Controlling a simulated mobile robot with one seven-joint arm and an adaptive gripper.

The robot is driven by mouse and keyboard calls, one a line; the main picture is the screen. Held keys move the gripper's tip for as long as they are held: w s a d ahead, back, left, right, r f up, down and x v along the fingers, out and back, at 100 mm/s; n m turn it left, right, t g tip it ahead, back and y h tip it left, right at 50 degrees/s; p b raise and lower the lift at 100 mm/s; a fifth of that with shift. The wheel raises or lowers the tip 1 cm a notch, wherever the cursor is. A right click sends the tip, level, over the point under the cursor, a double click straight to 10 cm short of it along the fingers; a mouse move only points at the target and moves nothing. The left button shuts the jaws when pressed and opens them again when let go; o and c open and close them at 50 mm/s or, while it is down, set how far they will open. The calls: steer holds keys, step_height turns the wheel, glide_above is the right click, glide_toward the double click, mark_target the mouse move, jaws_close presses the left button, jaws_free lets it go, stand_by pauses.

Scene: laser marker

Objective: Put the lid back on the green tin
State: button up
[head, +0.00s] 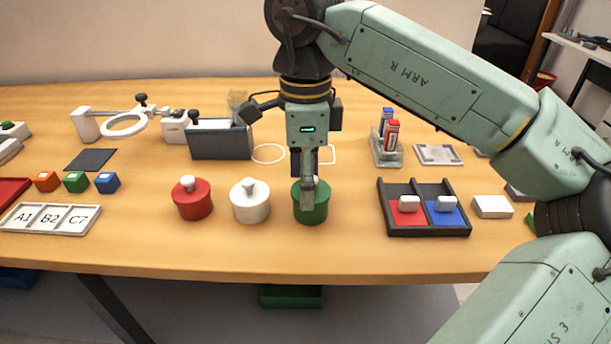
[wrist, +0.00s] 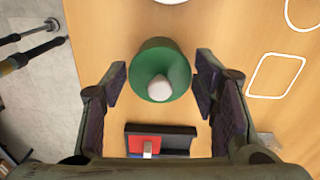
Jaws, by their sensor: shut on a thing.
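The green tin (head: 322,212) stands on the table at the right end of a row of tins. Its round green lid (wrist: 150,70), with a pale knob (wrist: 157,88), is between the fingers of my gripper (head: 308,192) in the wrist view. My gripper points straight down and is shut on the lid by its sides, with one finger on the near side in the head view. The lid is level and in line with the tin. It is on the tin or just above it; the fingers hide the seam and I cannot tell which.
A white tin (head: 250,206) and a red tin (head: 192,204) stand to the left, both lidded. A dark two-part tray (head: 425,231) with red and blue compartments is close on the right. A grey bin (head: 220,145) stands behind. The table front is clear.

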steer(key=o, duration=0.9)
steer(key=shift+o, duration=0.4)
steer(key=o, duration=0.4)
steer(key=shift+o, duration=0.2)
steer(key=shift+r, duration=0.15)
steer(key=shift+r+p, duration=2.75)
steer(key=shift+r, duration=0.65)
steer(key=shift+c, duration=0.6)
